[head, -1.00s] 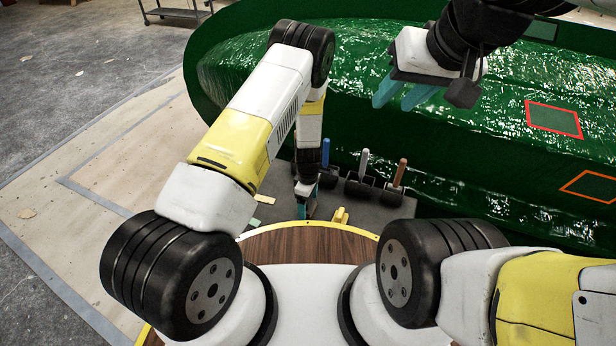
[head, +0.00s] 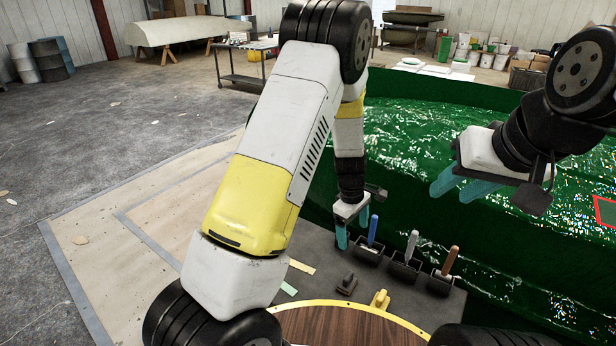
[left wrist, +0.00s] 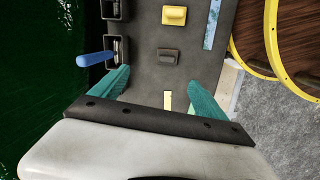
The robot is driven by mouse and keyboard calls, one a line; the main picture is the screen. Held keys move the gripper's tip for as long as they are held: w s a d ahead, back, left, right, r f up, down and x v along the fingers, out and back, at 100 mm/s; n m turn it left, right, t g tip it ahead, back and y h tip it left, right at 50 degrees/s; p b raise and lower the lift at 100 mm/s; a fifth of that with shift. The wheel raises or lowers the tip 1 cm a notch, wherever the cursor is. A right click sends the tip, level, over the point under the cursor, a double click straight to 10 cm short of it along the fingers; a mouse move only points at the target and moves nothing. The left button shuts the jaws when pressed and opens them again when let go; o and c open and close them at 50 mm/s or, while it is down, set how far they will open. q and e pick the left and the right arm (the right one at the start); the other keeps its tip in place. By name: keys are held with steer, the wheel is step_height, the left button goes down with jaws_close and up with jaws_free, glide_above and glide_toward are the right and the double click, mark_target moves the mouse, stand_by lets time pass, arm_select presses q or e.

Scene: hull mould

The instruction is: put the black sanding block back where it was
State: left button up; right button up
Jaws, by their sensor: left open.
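The black sanding block (head: 347,283), small and dark grey with a raised grip, lies on the dark bench top beside a yellow block (head: 380,299). It also shows in the left wrist view (left wrist: 168,55), ahead of the fingertips and between their lines. My left gripper (head: 352,228) is open and empty, pointing down above the bench, clear of the block; its teal fingers (left wrist: 160,78) stand wide apart in the wrist view. My right gripper (head: 460,188) is open and empty over the green hull mould, far from the block.
Three black holders with blue (head: 373,230), grey (head: 411,246) and orange-brown (head: 450,262) handled tools stand along the bench's mould side. Yellow (head: 302,266) and green (head: 289,289) strips lie left. The green mould (head: 420,135) rises behind. A yellow-rimmed wooden round top (head: 335,325) is in front.

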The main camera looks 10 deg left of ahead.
arm_select(q)
steer(key=s+a+r+m+t+h, duration=0.1)
steer(key=s+a+r+m, duration=0.1)
steer(key=r, duration=0.6)
steer(key=s+a+r+m, duration=0.2)
steer(key=s+r, duration=0.1)
steer(key=r, duration=0.4)
steer(key=s+a+r+m+t+h, duration=0.1)
steer(key=s+a+r+m, duration=0.1)
steer(key=r, duration=0.6)
steer(key=s+a+r+m+t, duration=0.1)
steer(key=s+a+r+m, duration=0.1)
steer(key=s, duration=0.3)
steer(key=s+a+r+m+t, duration=0.1)
steer(key=s+a+r+m, duration=0.1)
steer(key=s+a+r, duration=0.1)
steer(key=s+a+r+m+t+y, duration=0.1)
steer(key=s+a+r+m, duration=0.1)
steer(key=s+r, duration=0.3)
steer(key=s, duration=0.2)
steer(key=shift+s+a+t, duration=0.3)
steer(key=shift+s+a, duration=0.05)
steer(key=shift+a, duration=0.05)
